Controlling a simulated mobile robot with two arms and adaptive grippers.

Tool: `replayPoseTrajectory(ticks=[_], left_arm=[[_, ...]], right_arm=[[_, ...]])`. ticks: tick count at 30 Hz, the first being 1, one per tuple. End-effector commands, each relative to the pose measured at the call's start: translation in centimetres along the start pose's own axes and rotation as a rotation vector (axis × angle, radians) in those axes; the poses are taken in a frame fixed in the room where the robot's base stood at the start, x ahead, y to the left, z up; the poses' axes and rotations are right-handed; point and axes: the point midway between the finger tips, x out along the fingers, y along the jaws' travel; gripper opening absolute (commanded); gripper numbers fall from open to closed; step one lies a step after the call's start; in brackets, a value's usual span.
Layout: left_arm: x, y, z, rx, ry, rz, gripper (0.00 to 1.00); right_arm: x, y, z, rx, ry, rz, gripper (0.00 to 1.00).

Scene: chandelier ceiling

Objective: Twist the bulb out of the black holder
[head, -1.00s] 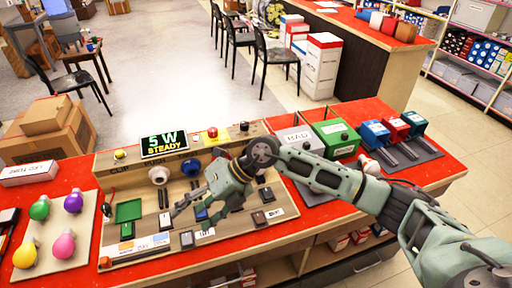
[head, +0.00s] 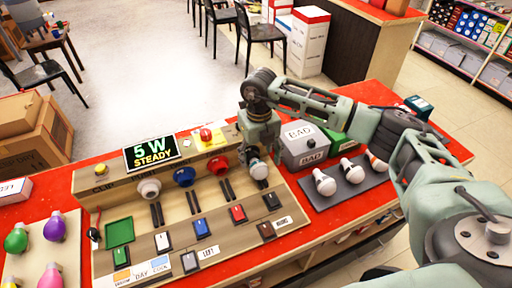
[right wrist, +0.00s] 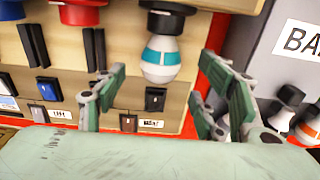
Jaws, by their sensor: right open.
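The black holder (right wrist: 170,14) is at the right end of the holder row in the right wrist view. A white bulb with a teal band (right wrist: 160,55) hangs down from it; the bulb also shows in the head view (head: 260,172). My right gripper (head: 257,152) is at this holder and hides most of it in the head view. In the right wrist view its two fingers (right wrist: 165,75) are spread wide, one on each side of the bulb, with visible gaps. I cannot tell how far forward the tips reach. My left gripper is not in view.
The wooden panel has a white holder (head: 149,188), a blue holder (head: 184,177), a red holder (head: 218,166) and switches below. The display (head: 150,151) reads "5 W STEADY". A grey "BAD" box (head: 304,146) and a dark tray (head: 350,190) with several bulbs stand to the right.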

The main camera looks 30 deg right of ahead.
Motion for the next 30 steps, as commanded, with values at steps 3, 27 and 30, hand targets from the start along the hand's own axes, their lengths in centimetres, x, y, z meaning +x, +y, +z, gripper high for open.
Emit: replayPoseTrajectory(ticks=[3, 27, 30], left_arm=[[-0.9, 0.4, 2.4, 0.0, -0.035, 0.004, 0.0], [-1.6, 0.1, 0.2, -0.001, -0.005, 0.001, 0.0], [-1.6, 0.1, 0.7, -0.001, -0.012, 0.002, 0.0]], right_arm=[[1.8, 0.1, -0.1, 0.0, 0.003, 0.001, 0.64], [6.1, 0.1, 0.0, -0.002, -0.001, 0.002, 0.52], [6.1, 0.1, 0.0, -0.002, -0.001, 0.002, 0.43]])
